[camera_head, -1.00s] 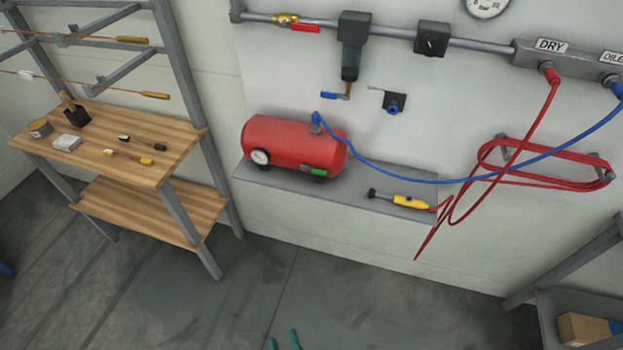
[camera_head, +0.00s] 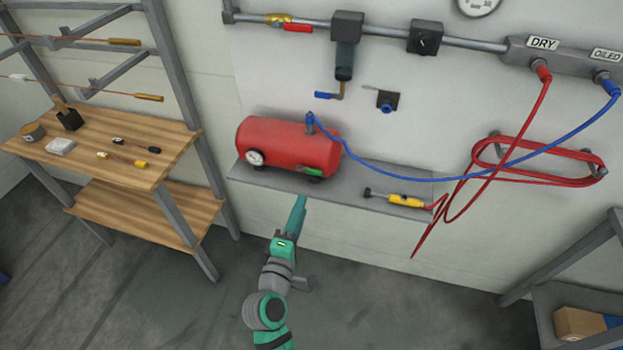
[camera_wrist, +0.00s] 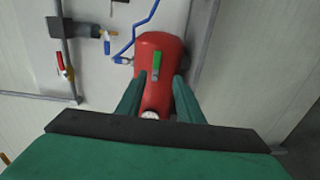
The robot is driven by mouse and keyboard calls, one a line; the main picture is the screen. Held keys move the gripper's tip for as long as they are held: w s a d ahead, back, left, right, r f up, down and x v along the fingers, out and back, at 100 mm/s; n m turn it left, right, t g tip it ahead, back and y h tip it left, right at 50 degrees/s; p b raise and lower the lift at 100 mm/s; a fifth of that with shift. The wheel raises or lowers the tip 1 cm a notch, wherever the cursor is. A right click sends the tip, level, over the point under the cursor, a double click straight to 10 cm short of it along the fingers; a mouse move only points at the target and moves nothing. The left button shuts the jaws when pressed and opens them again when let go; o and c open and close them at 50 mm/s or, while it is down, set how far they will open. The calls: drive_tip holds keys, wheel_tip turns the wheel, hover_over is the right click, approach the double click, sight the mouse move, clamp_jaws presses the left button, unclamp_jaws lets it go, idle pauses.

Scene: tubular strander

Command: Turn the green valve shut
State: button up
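The green valve (camera_head: 314,171) is a small green handle low on the right end of the red tank (camera_head: 285,145), which lies on a grey wall shelf. In the wrist view the green handle (camera_wrist: 157,62) stands out from the red tank (camera_wrist: 160,45), just beyond my fingertips in the picture. My gripper (camera_head: 299,203) is below and in front of the shelf edge, apart from the valve. In the wrist view my gripper (camera_wrist: 160,80) has its two green fingers spread, with nothing held between them.
A blue hose (camera_head: 400,178) runs from the tank's top to the wall manifold. A yellow tool (camera_head: 405,200) lies on the shelf at right, by red hose loops (camera_head: 540,170). A pipe with a red-handled valve (camera_head: 297,27) runs above. A wooden bench (camera_head: 125,150) stands left.

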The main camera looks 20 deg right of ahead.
sight(313, 173)
drive_tip(key=x, duration=1.1)
drive_tip(key=shift+w+d+r, duration=0.1)
drive_tip(key=shift+d+r, duration=0.15)
drive_tip(key=shift+r, duration=0.15)
drive_tip(key=shift+a, duration=0.15)
drive_tip(key=shift+c, duration=0.7)
clamp_jaws()
